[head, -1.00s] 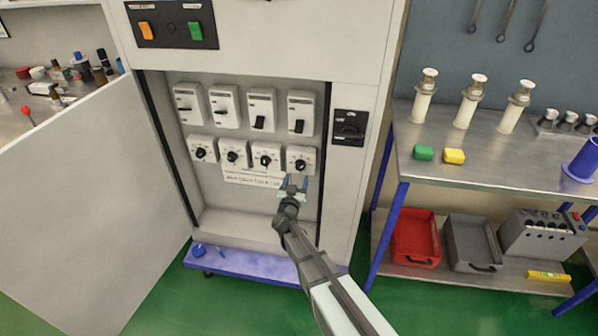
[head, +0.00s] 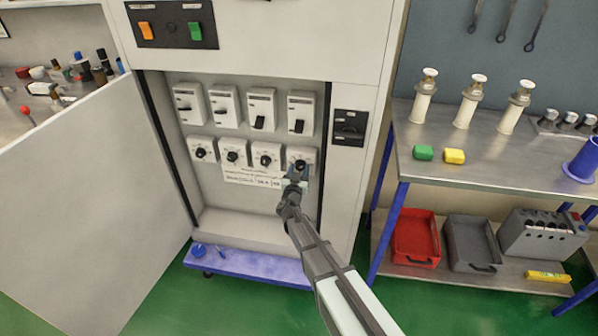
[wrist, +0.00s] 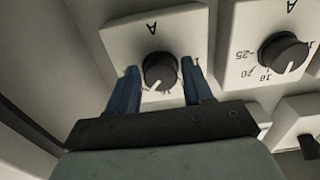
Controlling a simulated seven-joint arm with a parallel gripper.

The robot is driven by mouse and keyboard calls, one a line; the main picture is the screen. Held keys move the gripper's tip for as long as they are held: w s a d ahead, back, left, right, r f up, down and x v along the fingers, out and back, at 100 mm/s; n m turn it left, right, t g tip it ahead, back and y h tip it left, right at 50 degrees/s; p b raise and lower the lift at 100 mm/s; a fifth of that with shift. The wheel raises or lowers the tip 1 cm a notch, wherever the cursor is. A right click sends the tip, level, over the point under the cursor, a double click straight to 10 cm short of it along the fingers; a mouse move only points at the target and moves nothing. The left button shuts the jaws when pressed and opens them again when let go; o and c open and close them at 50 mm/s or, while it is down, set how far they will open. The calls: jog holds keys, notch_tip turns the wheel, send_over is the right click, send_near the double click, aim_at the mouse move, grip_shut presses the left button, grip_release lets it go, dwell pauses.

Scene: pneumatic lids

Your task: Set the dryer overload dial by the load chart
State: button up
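The open cabinet holds a lower row of white overload units with black dials. My gripper (head: 298,172) is at the rightmost unit, and its fingers partly cover that unit's dial (head: 300,165). In the wrist view, this dial (wrist: 160,71) has a white pointer mark and sits between the two blue fingers of my gripper (wrist: 163,88). The fingers are apart, with a gap on each side of the dial. The scale numbers around it are mostly hidden. The load chart (head: 252,179) is a white label below the dials; its text is too small to read.
A neighbouring dial (wrist: 283,53) shows a scale with 16, 20 and 25. Several breakers with levers (head: 262,109) form the row above. The open cabinet door (head: 95,200) stands at left. A workbench (head: 480,175) stands at right.

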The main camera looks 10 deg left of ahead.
jog(key=c, duration=0.7)
jog(key=shift+c, duration=0.2)
jog(key=shift+m, duration=0.3)
jog(key=m, duration=0.3)
jog(key=shift+a+m, duration=0.1)
jog(key=shift+m, duration=2.5)
jog(key=o, duration=1)
jog(key=shift+o, duration=0.2)
